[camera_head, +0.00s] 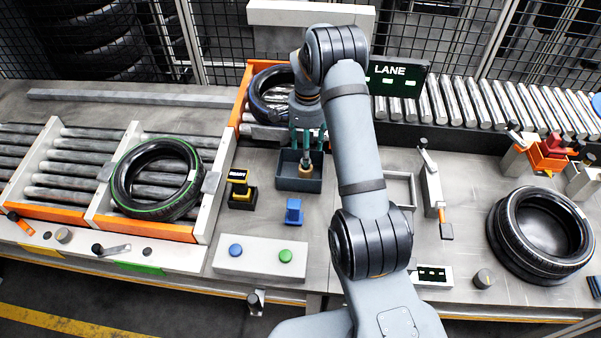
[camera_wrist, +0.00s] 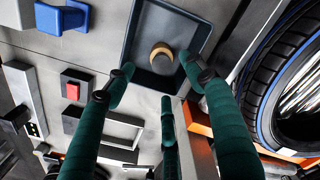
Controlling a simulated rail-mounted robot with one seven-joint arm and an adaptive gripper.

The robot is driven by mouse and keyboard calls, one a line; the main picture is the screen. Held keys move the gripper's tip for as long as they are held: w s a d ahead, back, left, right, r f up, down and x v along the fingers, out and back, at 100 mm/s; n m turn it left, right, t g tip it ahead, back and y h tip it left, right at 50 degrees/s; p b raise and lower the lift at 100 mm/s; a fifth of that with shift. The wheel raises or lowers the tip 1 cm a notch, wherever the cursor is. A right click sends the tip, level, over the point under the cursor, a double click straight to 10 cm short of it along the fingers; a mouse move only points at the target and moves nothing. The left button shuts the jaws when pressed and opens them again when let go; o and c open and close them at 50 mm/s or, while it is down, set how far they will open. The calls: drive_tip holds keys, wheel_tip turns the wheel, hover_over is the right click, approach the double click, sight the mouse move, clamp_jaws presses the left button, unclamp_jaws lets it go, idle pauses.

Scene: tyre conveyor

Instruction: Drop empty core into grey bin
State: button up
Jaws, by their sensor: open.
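The empty core (camera_head: 306,165), a small tan and dark cylinder, is within the grey bin (camera_head: 286,184), below my gripper (camera_head: 308,145). In the wrist view the core (camera_wrist: 162,55) shows as a tan ring with a dark centre, inside the walls of the bin (camera_wrist: 134,38). My gripper (camera_wrist: 161,85) is open there, its teal fingers spread and apart from the core. Whether the core rests flat on the bin floor is hard to tell.
A tyre with a blue line (camera_head: 268,98) lies behind the bin. A green-lined tyre (camera_head: 157,180) lies on the left rollers. A dark tyre (camera_head: 540,233) is at right. A blue block (camera_head: 293,212) and a button panel (camera_head: 260,257) stand in front of the bin.

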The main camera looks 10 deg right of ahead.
wheel_tip(320, 180, up, 9)
drive_tip(key=shift+r, duration=0.2)
idle(0.5)
wheel_tip(320, 180, down, 12)
drive_tip(key=shift+s+r, duration=0.1)
drive_tip(key=shift+r, duration=0.1)
wheel_tip(320, 180, up, 3)
drive_tip(key=p, duration=0.2)
drive_tip(key=shift+r+p, duration=0.15)
drive_tip(key=shift+p, duration=0.15)
drive_tip(key=shift+r, duration=0.5)
